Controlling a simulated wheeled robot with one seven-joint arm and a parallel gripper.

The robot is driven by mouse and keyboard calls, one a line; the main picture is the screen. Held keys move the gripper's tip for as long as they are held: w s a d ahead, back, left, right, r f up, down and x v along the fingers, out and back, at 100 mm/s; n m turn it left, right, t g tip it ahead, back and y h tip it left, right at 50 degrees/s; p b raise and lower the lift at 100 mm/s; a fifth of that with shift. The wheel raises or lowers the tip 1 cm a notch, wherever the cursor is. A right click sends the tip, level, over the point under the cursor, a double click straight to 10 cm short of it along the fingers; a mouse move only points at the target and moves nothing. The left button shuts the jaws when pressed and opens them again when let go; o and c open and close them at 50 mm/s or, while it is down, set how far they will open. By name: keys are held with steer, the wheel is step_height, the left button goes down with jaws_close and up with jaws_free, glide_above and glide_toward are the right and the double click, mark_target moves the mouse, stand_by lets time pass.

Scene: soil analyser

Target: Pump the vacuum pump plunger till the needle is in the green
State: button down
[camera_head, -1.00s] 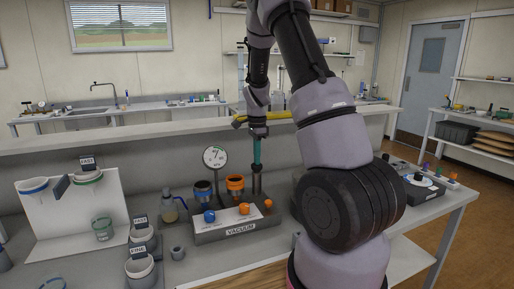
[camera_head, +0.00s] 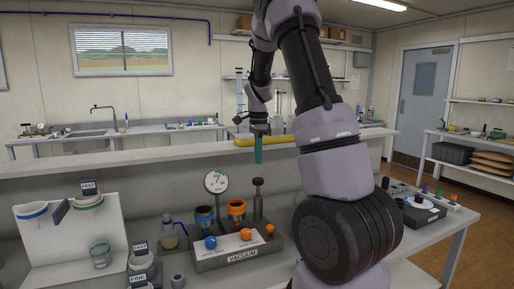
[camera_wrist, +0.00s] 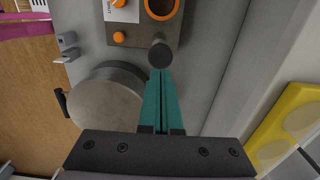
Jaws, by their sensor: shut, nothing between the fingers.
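The vacuum unit (camera_head: 238,257) is a grey box labelled VACUUM on the bench. Its dark plunger (camera_head: 258,200) stands upright at the back right, with a round knob on top. The knob (camera_wrist: 161,54) also shows in the wrist view, just beyond my fingertips. The round white gauge (camera_head: 216,182) stands on a post behind the box; its needle is too small to read surely. My gripper (camera_head: 258,161) has teal fingers, points down and is shut and empty, above the plunger knob with a small gap in the head view. The fingers (camera_wrist: 160,72) are together in the wrist view.
Two funnels, one blue-rimmed (camera_head: 204,211) and one orange-rimmed (camera_head: 236,207), stand on the unit beside the plunger. A raised ledge (camera_head: 130,163) runs behind.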

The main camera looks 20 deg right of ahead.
steer(key=shift+r, duration=1.95)
steer(key=s+a+r+n+t+y, duration=0.2)
steer(key=s+a+r+n+t, duration=0.35)
steer(key=s+r, duration=0.75)
steer(key=s+a+n+t, duration=0.1)
steer(key=s+a+n, duration=0.1)
steer(key=s+n, duration=0.2)
steer(key=s+a+n, duration=0.3)
steer(key=s+n, duration=0.1)
steer(key=s, duration=0.5)
steer(key=shift+s+a+t, duration=0.25)
steer(key=shift+s+t, duration=0.1)
steer(key=c, duration=1.5)
jaws_free()
steer(key=shift+r, duration=0.1)
steer(key=shift+c, duration=0.2)
